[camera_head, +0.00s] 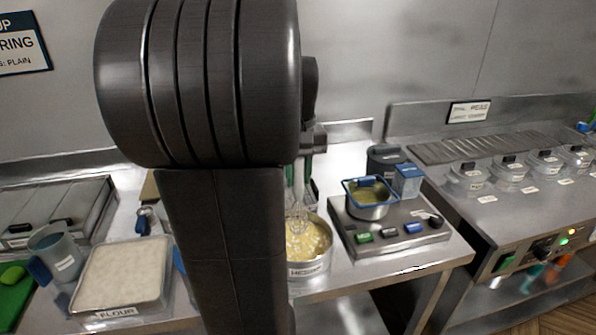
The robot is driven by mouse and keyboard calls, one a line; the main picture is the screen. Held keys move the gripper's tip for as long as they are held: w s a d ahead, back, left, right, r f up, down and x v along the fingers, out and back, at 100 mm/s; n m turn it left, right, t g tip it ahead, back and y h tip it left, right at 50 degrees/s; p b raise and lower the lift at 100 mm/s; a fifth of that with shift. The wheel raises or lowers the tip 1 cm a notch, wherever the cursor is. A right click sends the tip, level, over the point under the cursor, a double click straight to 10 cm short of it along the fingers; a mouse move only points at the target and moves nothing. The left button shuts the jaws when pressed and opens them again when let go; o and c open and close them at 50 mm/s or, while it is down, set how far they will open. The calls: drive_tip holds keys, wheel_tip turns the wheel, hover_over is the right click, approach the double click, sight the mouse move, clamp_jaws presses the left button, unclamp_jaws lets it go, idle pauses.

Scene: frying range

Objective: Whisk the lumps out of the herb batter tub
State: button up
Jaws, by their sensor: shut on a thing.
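The herb batter tub (318,268) is a round metal tub with a white label, standing on the steel counter just right of my arm. Its left part is hidden behind my arm. The batter (310,238) in it is pale yellow with lighter lumps. A whisk (297,212) with wire loops stands roughly upright over the tub, its lower end at the batter; I cannot tell how deep it reaches. My gripper (305,155) is above the tub, partly hidden behind my arm, and is shut on the whisk's handle.
Right of the tub is a unit with coloured buttons (387,234), carrying a pot with a blue-rimmed basket (368,190). A flour bin (120,310), a grey jug (40,242) and a green board (12,300) stand left. The fryer range (520,225) is far right.

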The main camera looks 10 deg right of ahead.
sight(298, 198)
drive_tip(key=shift+f+b, duration=1.55)
drive_tip(key=shift+f, duration=1.45)
drive_tip(key=shift+w, duration=0.1)
